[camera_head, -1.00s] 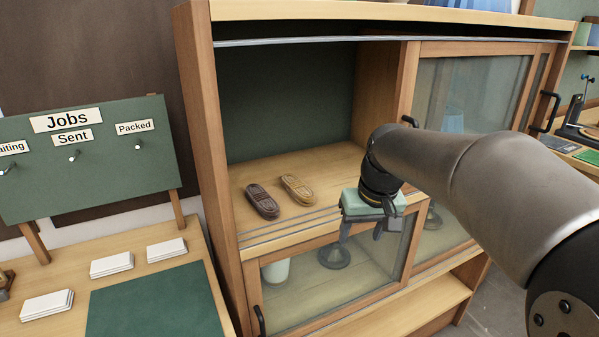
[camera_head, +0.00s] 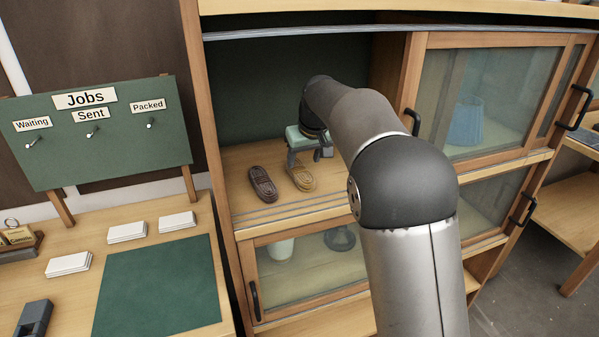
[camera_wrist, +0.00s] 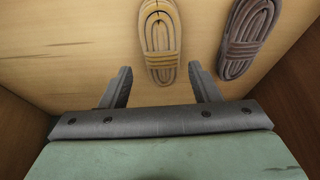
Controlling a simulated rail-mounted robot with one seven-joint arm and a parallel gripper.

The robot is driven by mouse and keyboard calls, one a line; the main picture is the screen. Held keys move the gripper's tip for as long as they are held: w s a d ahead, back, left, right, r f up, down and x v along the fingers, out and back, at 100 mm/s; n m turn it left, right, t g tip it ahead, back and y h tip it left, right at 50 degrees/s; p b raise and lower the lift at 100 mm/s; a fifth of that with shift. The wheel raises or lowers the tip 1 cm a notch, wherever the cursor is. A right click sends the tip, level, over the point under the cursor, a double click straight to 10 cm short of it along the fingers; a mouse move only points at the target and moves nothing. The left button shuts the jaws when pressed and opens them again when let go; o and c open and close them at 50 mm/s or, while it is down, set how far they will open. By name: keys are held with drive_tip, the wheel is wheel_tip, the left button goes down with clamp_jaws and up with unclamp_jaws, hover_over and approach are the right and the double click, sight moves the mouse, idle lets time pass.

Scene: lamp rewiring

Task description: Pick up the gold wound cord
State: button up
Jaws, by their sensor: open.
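The gold wound cord (camera_head: 302,178) lies on the wooden shelf of the cabinet, beside a brown wound cord (camera_head: 263,184) on its left. In the wrist view the gold cord (camera_wrist: 159,38) shows just beyond the fingertips, roughly midway between them. The brown cord (camera_wrist: 247,38) is to its right there, a small gap apart. My gripper (camera_head: 305,162) is inside the cabinet opening, over the gold cord and partly covering it in the head view. In the wrist view my gripper (camera_wrist: 162,80) has its two fingers apart with nothing between them but bare shelf and the cord's near end.
The cabinet's left side wall (camera_head: 205,120) and the sliding glass door (camera_head: 470,100) on the right bound the opening. A lower glass door (camera_head: 300,265) is beneath the shelf. A green Jobs board (camera_head: 100,135) stands on the left table.

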sight(300, 169)
drive_tip(key=p+x, duration=0.1)
drive_tip(key=x, duration=0.4)
drive_tip(key=shift+a, duration=0.2)
drive_tip(key=c, duration=1.1)
drive_tip(key=shift+r, duration=0.2)
